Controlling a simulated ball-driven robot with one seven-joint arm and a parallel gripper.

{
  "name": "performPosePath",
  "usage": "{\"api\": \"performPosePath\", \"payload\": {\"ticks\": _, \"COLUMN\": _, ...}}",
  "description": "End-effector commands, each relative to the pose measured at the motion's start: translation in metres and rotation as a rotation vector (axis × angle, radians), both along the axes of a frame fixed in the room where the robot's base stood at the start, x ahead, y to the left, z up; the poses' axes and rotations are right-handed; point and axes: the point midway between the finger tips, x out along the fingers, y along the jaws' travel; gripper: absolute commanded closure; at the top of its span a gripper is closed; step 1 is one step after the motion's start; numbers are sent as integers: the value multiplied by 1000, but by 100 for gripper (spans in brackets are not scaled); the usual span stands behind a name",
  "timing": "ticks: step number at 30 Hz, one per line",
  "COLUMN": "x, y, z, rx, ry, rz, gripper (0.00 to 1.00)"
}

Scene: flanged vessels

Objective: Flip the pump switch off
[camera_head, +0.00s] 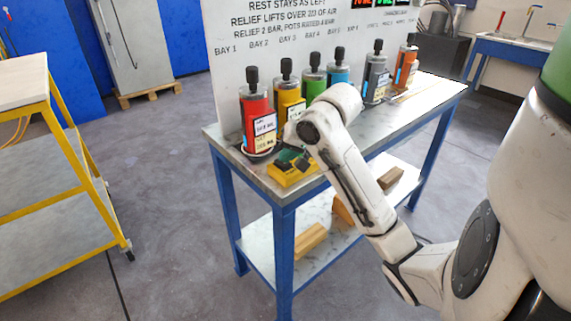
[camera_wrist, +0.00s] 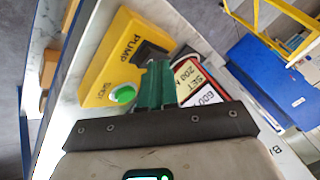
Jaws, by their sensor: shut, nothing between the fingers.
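The pump box is a yellow block on the bench's near left corner, seen in the head view (camera_head: 287,176). In the wrist view the yellow pump box (camera_wrist: 112,62) bears the word PUMP, a lit green round button (camera_wrist: 122,93) and a black switch part (camera_wrist: 150,52). My gripper (camera_wrist: 157,68) is shut and empty, its green fingers pointing at the box right by the black part. Whether they touch it I cannot tell. The fingers hide part of the switch, so its position is unclear. In the head view my gripper (camera_head: 291,157) is just over the box, partly behind my wrist.
A red vessel (camera_head: 256,112) with paper labels stands close behind the box. Yellow (camera_head: 289,97), green, blue, grey and orange vessels line the bench to its right. A sign board rises behind them. A yellow-framed cart (camera_head: 62,150) stands at left, with open floor between.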

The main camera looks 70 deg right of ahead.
Motion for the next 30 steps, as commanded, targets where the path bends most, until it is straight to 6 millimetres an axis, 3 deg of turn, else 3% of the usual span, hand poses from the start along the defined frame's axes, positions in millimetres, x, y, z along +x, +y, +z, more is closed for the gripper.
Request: {"api": "performPosePath", "payload": {"ticks": 30, "x": 2, "y": -1, "z": 14, "rx": 1, "ry": 1, "rz": 0, "gripper": 100}}
